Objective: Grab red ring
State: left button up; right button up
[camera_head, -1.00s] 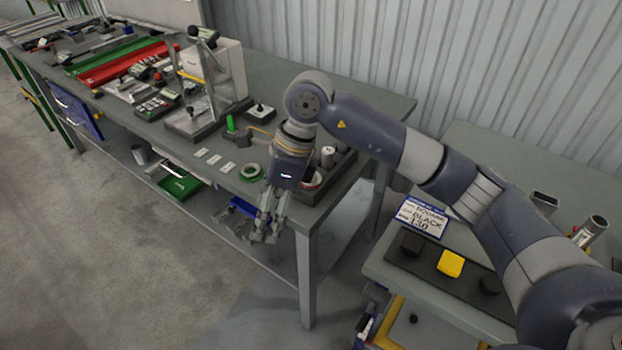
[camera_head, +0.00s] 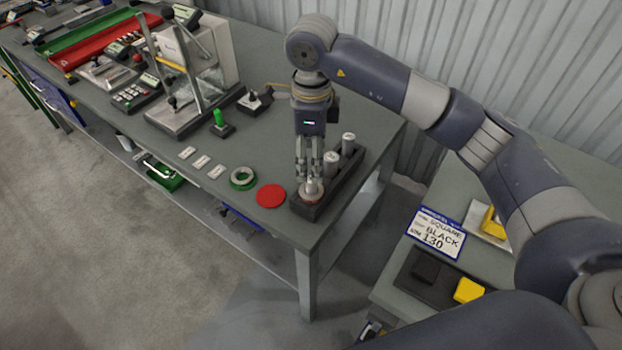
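My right gripper (camera_head: 309,180) points down at the front end of a dark tray (camera_head: 345,177) on the table. Its fingertips are at a small pale piece with a reddish ring (camera_head: 313,197) around its lower part, in the tray's front place. The fingers look close together, but whether they grip the ring is too small to tell. A flat red disc (camera_head: 270,195) lies on the table just left of the tray. A green ring (camera_head: 242,178) with a pale inner band lies left of the disc. My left gripper is not in view.
Two grey cylinders (camera_head: 348,145) stand in the tray behind the gripper. A green-topped piece (camera_head: 219,119), several white labels (camera_head: 201,162) and a clear-sided stand (camera_head: 184,110) are left. A sign (camera_head: 436,234) and a yellow block (camera_head: 468,290) are on the right table.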

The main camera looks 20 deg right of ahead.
aim_at(313, 185)
jog(key=f, duration=0.1)
jog(key=s+f, duration=0.1)
jog(key=shift+s+a+f+p, duration=0.15)
jog(key=shift+f+p, duration=0.25)
jog(key=shift+f, duration=0.25)
jog(key=shift+f+p, duration=0.35)
jog(key=shift+p, duration=0.1)
jog(key=f+p, duration=0.2)
jog(key=f, duration=0.2)
jog(key=shift+d+f, duration=0.1)
jog(key=shift+d, duration=0.1)
jog(key=shift+f, duration=0.15)
jog(key=c, duration=0.8)
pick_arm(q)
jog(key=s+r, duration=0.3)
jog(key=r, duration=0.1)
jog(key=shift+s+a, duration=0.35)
pick_arm(e)
jog(key=c, duration=0.6)
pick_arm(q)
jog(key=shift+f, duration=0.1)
pick_arm(e)
jog(key=shift+o, duration=0.2)
